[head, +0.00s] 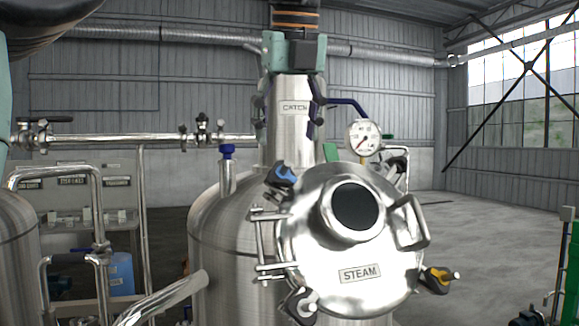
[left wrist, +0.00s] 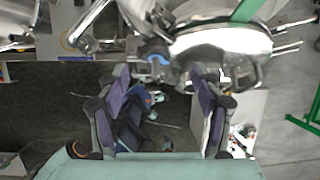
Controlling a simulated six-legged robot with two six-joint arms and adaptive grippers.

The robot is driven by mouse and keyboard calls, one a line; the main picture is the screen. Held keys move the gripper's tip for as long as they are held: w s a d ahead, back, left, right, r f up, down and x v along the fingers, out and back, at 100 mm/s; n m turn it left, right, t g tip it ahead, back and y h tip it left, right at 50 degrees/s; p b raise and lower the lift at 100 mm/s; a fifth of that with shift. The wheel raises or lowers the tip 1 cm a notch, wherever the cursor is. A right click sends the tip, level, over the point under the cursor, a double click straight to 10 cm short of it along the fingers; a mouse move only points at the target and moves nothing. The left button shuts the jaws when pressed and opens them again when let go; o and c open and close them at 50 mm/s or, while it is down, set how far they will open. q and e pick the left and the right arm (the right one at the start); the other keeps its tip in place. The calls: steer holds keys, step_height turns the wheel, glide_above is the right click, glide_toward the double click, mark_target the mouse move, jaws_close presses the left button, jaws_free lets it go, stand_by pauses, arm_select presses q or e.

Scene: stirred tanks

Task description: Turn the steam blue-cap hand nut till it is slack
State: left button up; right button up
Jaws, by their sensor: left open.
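The blue-cap hand nut (head: 284,176) sits at the upper left rim of the round steel lid (head: 375,291) labelled STEAM. My left gripper (head: 287,130) hangs fingers-down above this nut, open and empty, apart from it. In the left wrist view the blue cap (left wrist: 157,60) shows just beyond and between the open fingertips of my left gripper (left wrist: 160,72). The nut's lower part is hard to make out there. A yellow-cap nut (head: 437,278) is at the lid's lower right, and a dark-cap nut (head: 300,303) at its lower left. My right gripper is not in view.
Behind my gripper stands a steel column (head: 290,150) labelled CATCH. A pressure gauge (head: 364,138) stands right of it. A blue-topped fitting (head: 227,152) rises from the tank, left of the nut. A bent handle (head: 411,222) juts from the lid. Open floor lies to the right.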

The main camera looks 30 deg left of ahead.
mark_target(283, 165)
arm_select(q)
steer(key=x, duration=0.4)
steer(key=shift+s+a+f+b, duration=0.1)
steer(key=shift+s+a+b, duration=0.1)
steer(key=shift+s+b, duration=0.15)
steer(key=shift+s+d+f, duration=0.2)
steer(key=shift+d+f, duration=0.05)
steer(key=shift+f, duration=0.3)
steer(key=shift+w+f, duration=0.1)
steer(key=shift+f, duration=0.15)
steer(key=shift+w+a+f, duration=0.5)
steer(key=shift+w+a, duration=0.1)
steer(key=shift+a, duration=0.05)
steer(key=shift+s+d+r, duration=0.25)
steer(key=shift+s+d, duration=0.2)
steer(key=shift+s, duration=0.05)
steer(key=c, duration=0.5)
steer(key=shift+c, duration=0.5)
steer(key=shift+w, duration=0.2)
steer(key=c, duration=0.3)
steer(key=shift+c, duration=1.2)
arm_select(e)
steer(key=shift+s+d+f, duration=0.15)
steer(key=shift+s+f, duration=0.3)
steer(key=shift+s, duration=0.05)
